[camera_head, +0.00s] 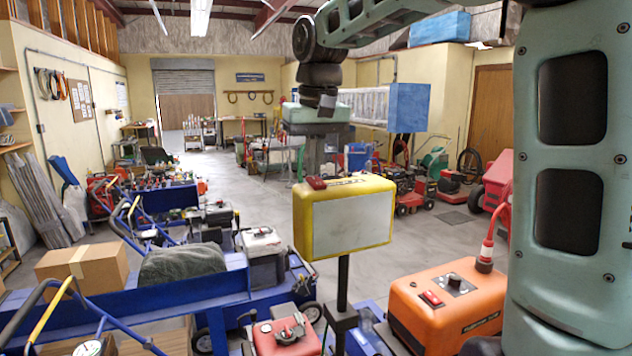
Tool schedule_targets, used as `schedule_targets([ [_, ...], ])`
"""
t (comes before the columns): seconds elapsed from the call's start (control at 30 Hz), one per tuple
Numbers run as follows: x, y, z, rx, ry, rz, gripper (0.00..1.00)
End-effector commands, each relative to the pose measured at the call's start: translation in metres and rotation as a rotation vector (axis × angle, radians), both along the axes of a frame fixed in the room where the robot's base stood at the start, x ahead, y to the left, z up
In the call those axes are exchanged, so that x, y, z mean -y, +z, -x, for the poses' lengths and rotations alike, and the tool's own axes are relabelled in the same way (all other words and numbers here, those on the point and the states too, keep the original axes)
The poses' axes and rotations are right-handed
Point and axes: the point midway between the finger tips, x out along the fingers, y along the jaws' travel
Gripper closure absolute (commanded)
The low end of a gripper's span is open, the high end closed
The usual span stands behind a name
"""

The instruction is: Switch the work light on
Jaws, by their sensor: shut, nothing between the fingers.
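The work light (372,189) is a yellow box with a pale grey front panel on a black post, in the middle of the head view. Its panel looks dull, with no visible glow. A small red switch (317,183) sits on the left of its top face. My gripper (314,173) points straight down from above, its grey fingers shut and empty. The fingertips are at the red switch in the picture; I cannot tell whether they touch it or are just above or behind it.
An orange machine (445,310) with its own red switch and black knob stands at lower right. A red machine (287,335) is below the light. A blue cart (180,300) with a cardboard box (82,272) is at left. Open floor (370,258) lies behind.

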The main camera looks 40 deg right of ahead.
Motion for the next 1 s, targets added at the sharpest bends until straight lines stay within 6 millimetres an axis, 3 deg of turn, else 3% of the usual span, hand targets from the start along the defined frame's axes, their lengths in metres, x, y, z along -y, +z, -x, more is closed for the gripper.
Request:
schedule_targets([
  [0.57, 0.0, -0.007, 0.0, -0.001, 0.0, 0.0, 1.0],
  [1.0, 0.0, 0.023, 0.0, 0.0, 0.001, 0.0, 1.0],
])
